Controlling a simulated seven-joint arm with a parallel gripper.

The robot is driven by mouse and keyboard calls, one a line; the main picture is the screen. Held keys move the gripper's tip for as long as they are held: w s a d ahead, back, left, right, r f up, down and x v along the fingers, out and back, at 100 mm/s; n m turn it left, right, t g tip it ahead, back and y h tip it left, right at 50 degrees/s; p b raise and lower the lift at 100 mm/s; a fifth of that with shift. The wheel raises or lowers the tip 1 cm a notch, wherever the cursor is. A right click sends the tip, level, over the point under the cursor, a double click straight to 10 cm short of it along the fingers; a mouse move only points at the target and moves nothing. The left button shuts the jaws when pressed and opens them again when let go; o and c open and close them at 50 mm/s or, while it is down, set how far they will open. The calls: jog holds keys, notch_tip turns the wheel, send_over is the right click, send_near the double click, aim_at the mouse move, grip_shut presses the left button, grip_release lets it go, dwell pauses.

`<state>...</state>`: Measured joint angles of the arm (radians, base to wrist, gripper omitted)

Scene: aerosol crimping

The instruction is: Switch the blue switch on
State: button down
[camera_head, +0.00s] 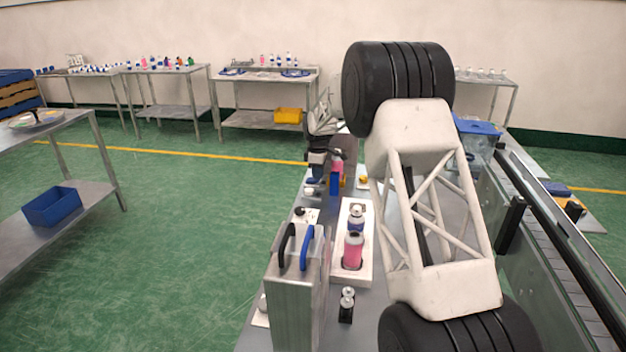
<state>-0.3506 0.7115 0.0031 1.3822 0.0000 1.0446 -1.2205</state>
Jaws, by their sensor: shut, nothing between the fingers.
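A blue curved lever (307,247) stands on top of a grey metal box (297,305) at the front left of the bench, beside a black curved lever (287,245). I cannot tell from its pose whether it is on or off. My gripper (315,172) shows small and dark beyond the box, farther back along the bench's left edge. It is shut and empty, well apart from the blue lever. My large white arm link and black joints hide much of the bench's middle and right.
A white holder (366,272) with a pink bottle (353,250) stands right of the box. Another upright blue part (334,184) is farther back. A conveyor (560,240) runs along the right.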

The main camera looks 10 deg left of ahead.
jog(key=shift+f, duration=0.55)
dwell(0.4)
jog(key=shift+r, duration=2.85)
jog(key=shift+r, duration=0.1)
jog(key=shift+r, duration=2.4)
